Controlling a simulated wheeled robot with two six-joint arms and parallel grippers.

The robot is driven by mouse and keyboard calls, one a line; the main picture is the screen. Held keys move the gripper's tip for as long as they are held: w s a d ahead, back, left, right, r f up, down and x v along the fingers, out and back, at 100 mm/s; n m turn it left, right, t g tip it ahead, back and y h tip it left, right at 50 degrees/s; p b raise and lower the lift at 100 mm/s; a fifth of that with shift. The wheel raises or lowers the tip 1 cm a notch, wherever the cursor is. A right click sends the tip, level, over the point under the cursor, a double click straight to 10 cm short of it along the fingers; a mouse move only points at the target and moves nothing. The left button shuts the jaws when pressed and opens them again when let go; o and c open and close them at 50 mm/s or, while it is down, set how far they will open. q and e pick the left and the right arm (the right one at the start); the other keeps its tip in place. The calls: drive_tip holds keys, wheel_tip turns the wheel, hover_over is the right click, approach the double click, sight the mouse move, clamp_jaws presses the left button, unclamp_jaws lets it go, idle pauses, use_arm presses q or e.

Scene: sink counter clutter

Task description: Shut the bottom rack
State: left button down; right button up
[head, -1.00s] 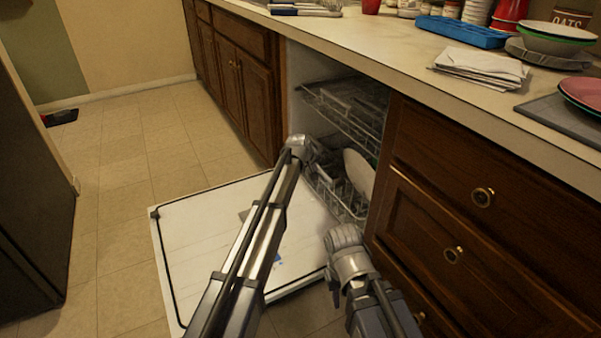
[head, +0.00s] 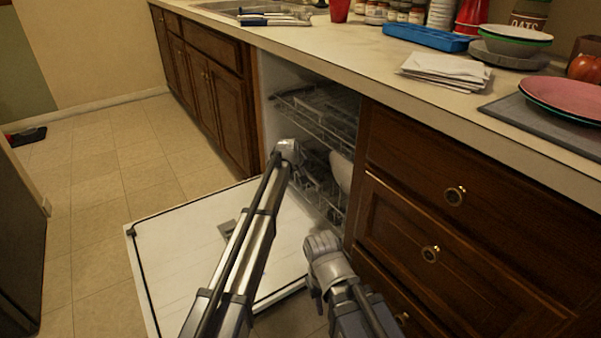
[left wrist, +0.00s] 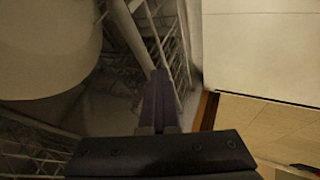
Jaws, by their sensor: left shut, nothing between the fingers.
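The bottom rack (head: 322,192) is a wire rack low in the open dishwasher, with a white dish (head: 341,173) at its right side. In the left wrist view, rack wires (left wrist: 160,32) and a large pale dish (left wrist: 45,45) fill the left and top. My left gripper (left wrist: 160,88) is shut and empty, with its fingers close to the wires; contact is unclear. In the head view its arm reaches to the dishwasher opening and the fingertips are hidden.
The dishwasher door (head: 185,255) lies open and flat below the rack. The upper rack (head: 318,118) is inside above. Wooden drawers (head: 450,215) stand to the right. The counter holds papers (head: 445,70), a blue tray (head: 425,33) and dishes.

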use_arm(q)
drive_tip(key=shift+w+d, duration=0.2)
drive_tip(key=shift+d, duration=0.15)
drive_tip(key=s+a+r+p, duration=0.5)
drive_tip(key=s+r+p, duration=0.3)
drive_tip(key=shift+s+a, duration=0.2)
drive_tip(key=shift+a, duration=0.2)
drive_tip(key=s+f+m+g+y+p, duration=0.15)
drive_tip(key=s+m+g, duration=0.3)
drive_tip(key=s, duration=1.65)
drive_tip(key=s+f+m+g+y, duration=0.1)
drive_tip(key=s+m+g+y, duration=0.3)
drive_tip(key=s, duration=1.8)
wheel_tip(320, 180, up, 38)
drive_tip(key=t+h+p, duration=0.1)
drive_tip(key=h+p, duration=0.1)
drive_tip(key=p, duration=3.6)
drive_tip(key=shift+w+a+m, duration=0.3)
drive_tip(key=shift+w+m, duration=0.05)
drive_tip(key=shift+m, duration=0.1)
